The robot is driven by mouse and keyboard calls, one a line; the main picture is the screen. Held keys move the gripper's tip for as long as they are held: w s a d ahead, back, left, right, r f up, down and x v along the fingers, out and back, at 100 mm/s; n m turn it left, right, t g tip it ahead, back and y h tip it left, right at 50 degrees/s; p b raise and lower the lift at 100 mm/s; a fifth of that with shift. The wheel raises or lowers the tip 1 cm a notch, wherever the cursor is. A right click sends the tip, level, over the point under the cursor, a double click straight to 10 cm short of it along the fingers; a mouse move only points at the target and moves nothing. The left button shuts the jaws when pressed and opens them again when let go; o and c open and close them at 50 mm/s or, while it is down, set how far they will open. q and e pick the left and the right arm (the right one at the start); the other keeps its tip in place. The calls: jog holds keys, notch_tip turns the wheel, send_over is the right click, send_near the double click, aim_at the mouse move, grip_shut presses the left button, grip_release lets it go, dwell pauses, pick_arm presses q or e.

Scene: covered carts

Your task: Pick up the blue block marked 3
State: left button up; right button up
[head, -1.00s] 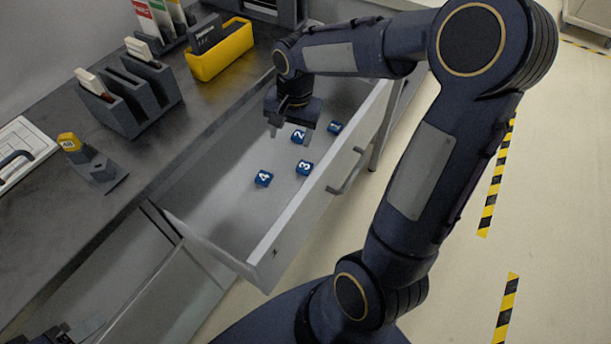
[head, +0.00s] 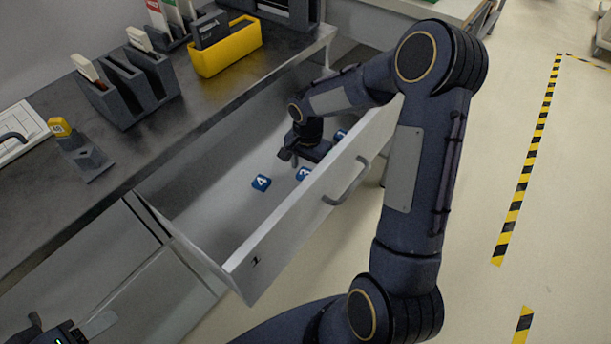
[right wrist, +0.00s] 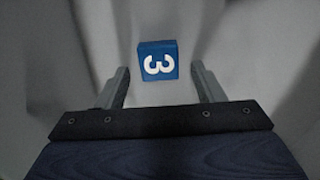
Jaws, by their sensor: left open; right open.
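The blue block marked 3 (head: 303,174) lies in the open drawer, partly hidden by the drawer's front wall in the head view. In the right wrist view the blue block marked 3 (right wrist: 157,61) lies just beyond and between the fingertips, its number face showing. My right gripper (head: 303,161) is inside the drawer, pointing down, open and empty; its two fingers (right wrist: 160,84) stand apart in the right wrist view. My left gripper (head: 48,331) shows only in part at the bottom left corner of the head view, away from the drawer.
The blue block marked 4 (head: 261,183) lies left of block 3. Another blue block (head: 341,134) shows partly behind my right gripper. The drawer's front wall (head: 290,222) stands close. The counter (head: 150,140) carries a yellow bin (head: 227,55) and grey racks (head: 130,88).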

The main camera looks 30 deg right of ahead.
jog(key=c, duration=1.1)
